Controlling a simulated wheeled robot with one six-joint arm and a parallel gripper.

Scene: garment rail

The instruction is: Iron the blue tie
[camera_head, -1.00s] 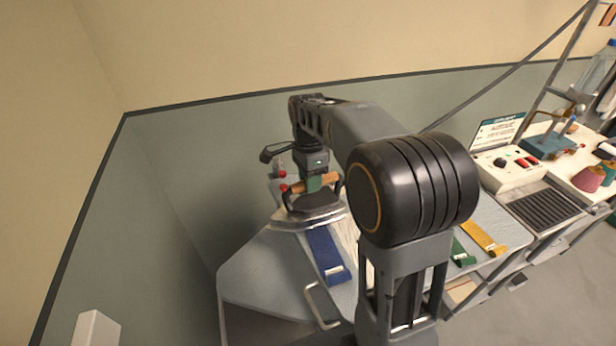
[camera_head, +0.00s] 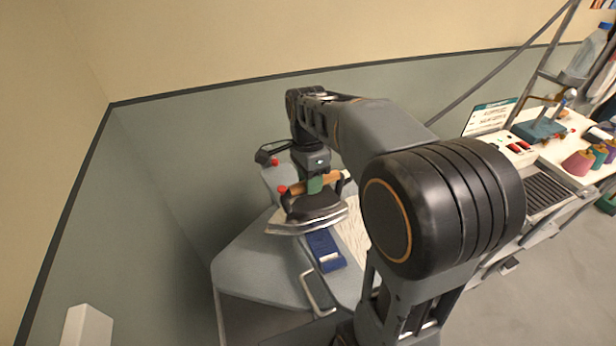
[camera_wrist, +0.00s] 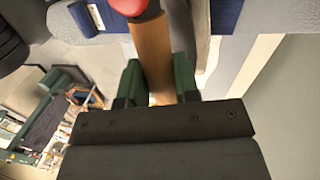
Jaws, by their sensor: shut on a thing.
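The blue tie (camera_head: 326,250) lies flat on the grey ironing board (camera_head: 262,262), its near end showing. The iron (camera_head: 312,210), dark with a pale metal sole, covers the tie's far part. I cannot tell whether its sole touches the cloth. My gripper (camera_head: 314,182) is shut on the iron's wooden handle (camera_head: 330,180) from above. In the wrist view, the green fingertips (camera_wrist: 158,82) clasp the handle (camera_wrist: 152,55), with a red knob (camera_wrist: 128,4) at its end. Blue cloth (camera_wrist: 224,16) shows beside the iron there.
A pale striped cloth (camera_head: 354,238) lies right of the tie. A metal loop (camera_head: 317,295) is at the board's near edge. On the right, a bench holds a ribbed dark panel (camera_head: 546,191), a blue device (camera_head: 538,132) and thread cones (camera_head: 578,162). The wall stands close behind.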

